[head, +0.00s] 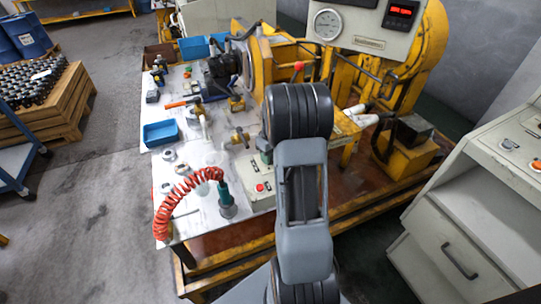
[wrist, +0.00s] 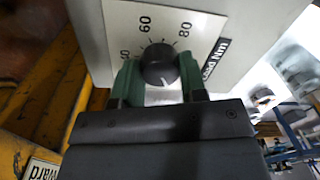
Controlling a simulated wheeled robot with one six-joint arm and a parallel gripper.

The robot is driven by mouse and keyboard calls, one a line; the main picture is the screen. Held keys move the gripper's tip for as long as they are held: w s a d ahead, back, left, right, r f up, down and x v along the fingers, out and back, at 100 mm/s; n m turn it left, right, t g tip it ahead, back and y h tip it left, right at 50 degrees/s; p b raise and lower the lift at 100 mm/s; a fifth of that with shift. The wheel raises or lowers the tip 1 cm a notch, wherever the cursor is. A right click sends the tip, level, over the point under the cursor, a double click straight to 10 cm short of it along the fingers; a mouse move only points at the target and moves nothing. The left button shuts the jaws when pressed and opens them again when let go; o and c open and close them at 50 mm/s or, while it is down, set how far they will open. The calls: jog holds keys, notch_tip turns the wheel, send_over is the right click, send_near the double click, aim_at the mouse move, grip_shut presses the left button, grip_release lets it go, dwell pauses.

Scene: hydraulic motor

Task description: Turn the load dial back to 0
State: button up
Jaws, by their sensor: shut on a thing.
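The load dial's black knob (wrist: 160,66) shows in the wrist view on a pale scale plate (wrist: 165,22). The numbers 60 and 80 are readable above it, and a partly hidden number is at the left. Part of a label ending in "Nm" is at the right. My gripper (wrist: 159,76) is shut on the knob, with one green finger on each side. The pointer's exact setting is too small to read.
A control box (head: 262,188) with a red button lies by my arm in the head view. The white bench top (head: 195,225) holds a coiled red hose (head: 172,205) and a blue bin (head: 161,133). A yellow machine frame stands behind. A grey cabinet (head: 465,250) is at the right.

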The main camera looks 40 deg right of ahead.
jog(key=o, duration=0.9)
jog(key=r, duration=0.4)
jog(key=r+p, duration=0.1)
jog(key=r, duration=0.9)
jog(key=shift+d, duration=0.35)
